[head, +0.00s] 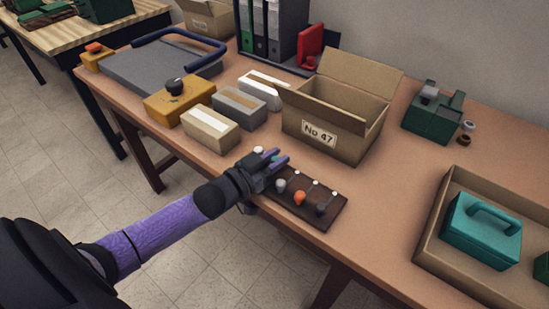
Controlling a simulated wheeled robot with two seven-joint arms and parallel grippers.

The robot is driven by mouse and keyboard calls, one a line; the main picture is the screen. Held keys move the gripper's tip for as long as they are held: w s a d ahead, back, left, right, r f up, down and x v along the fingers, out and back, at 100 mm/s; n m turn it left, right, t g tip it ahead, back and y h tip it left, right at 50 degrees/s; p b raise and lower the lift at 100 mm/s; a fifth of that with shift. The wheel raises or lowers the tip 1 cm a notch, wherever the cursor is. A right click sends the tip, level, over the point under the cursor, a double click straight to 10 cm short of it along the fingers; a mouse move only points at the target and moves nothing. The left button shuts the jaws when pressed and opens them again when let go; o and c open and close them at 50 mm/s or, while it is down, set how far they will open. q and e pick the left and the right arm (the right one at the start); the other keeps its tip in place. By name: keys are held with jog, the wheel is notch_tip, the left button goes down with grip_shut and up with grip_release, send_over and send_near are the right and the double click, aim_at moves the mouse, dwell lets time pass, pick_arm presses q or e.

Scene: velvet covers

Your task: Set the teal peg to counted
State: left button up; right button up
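A dark brown peg board (334,216) lies near the front edge of the table. A grey peg (281,186), an orange peg (299,198) and a black peg (321,208) stand on it, with small white marks behind them. My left gripper (279,160) reaches over the left end of the board and covers that part. A small teal spot, likely the teal peg (274,158), shows at its purple fingers. I cannot tell whether the fingers are closed on it. My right gripper is out of view.
An open cardboard box marked No 47 (318,133) stands behind the board. Small cartons (210,130) and a yellow box with a black knob (178,98) stand to the left. A shallow box (433,237) holds a teal case (481,232) at right. The table between is clear.

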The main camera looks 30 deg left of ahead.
pick_arm(q)
jog(key=o, duration=0.5)
jog(key=shift+c, duration=0.2)
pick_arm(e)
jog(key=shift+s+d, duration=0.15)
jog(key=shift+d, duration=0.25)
pick_arm(q)
jog(key=shift+s, duration=0.1)
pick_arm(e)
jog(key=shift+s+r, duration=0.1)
pick_arm(q)
jog(key=p+v, duration=0.3)
jog(key=v, duration=0.7)
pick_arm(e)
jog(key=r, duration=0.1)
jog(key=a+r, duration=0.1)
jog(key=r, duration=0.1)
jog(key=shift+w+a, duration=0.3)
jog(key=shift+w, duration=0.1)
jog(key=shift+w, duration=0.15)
